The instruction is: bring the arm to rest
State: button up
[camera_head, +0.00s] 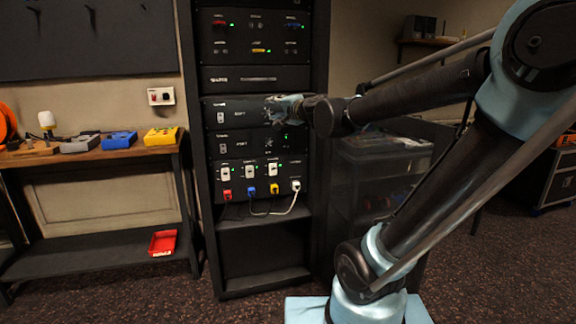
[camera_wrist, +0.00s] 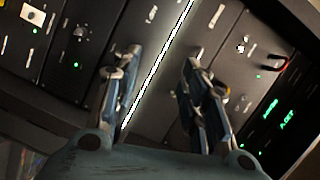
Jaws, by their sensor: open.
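My gripper (camera_head: 284,107) is in front of the black equipment rack (camera_head: 196,170), at the height of its middle panels. In the wrist view my gripper (camera_wrist: 160,95) has its two fingers apart with nothing between them. Behind the fingers the rack panels (camera_wrist: 150,50) show at a slant, with small green lights. My arm reaches in from the right of the head view and is bent at its joints. Whether the fingertips touch the panel cannot be told.
A wooden bench (camera_head: 100,152) at left holds blue (camera_head: 119,139) and yellow (camera_head: 160,136) boxes. A red tray (camera_head: 163,243) lies on its lower shelf. A white cable (camera_head: 275,213) hangs low on the rack. A dark see-through cabinet (camera_head: 375,180) stands right of the rack.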

jog(key=s+d+f+n+g+h, duration=0.4)
jog(key=s+d+f+g, duration=0.2)
jog(key=s+d+f, duration=0.5)
jog(key=s+d+f+n+g+h, duration=0.4)
jog(key=s+d+f, duration=0.8)
jog(key=s+f, duration=0.6)
notch_tip(320, 180, down, 3)
jog(key=shift+s+d+f+n+g+h, duration=0.2)
jog(key=shift+s+n+g+h, duration=0.15)
jog(key=shift+g+h, duration=0.45)
jog(key=shift+w+f+g, duration=0.2)
jog(key=shift+w+g, duration=0.1)
jog(key=shift+w, duration=0.15)
